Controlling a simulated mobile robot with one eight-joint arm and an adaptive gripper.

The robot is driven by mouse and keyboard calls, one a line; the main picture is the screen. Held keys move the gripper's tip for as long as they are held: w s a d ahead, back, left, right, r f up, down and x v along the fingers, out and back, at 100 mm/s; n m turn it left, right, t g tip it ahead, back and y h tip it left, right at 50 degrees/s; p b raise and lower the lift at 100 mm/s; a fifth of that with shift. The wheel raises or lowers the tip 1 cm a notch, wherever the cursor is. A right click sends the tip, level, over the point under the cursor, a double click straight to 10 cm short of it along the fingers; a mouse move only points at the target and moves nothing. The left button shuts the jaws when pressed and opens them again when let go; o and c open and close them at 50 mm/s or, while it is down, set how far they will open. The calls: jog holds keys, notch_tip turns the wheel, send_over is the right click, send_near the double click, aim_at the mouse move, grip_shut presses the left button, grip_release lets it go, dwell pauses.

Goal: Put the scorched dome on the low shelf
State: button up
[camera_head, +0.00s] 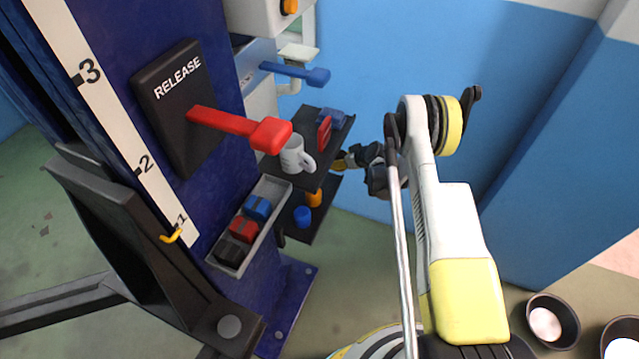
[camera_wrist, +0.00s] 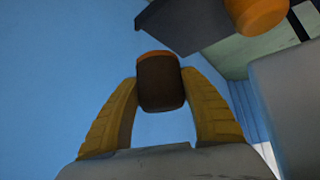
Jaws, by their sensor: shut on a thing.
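My gripper (camera_head: 344,160) is shut on a dark brown, rounded piece with an orange-brown end, which I take for the scorched dome (camera_wrist: 161,84). In the wrist view it sits between the two yellow fingers of my gripper (camera_wrist: 160,95). In the head view the gripper is just right of the dark shelves, and the held piece is too small to make out. The low shelf (camera_head: 322,212) is a dark board under the upper one. It bears an orange cylinder (camera_head: 314,197) and a blue cylinder (camera_head: 302,216). The upper shelf partly hides it.
The upper shelf (camera_head: 307,174) bears a grey mug (camera_head: 295,155), a red block and blue blocks. A red RELEASE lever (camera_head: 240,128) juts out at the left. A grey tray (camera_head: 229,262) holds coloured blocks. A blue wall stands behind my arm.

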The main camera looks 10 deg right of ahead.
jog(key=b, duration=0.2)
send_over(325, 184)
notch_tip(325, 184, down, 4)
jog(key=shift+r, duration=0.15)
jog(key=shift+f+b, duration=1)
jog(key=shift+f, duration=1)
jog(key=shift+r, duration=0.1)
jog(key=o, duration=1)
jog(key=shift+c, duration=0.2)
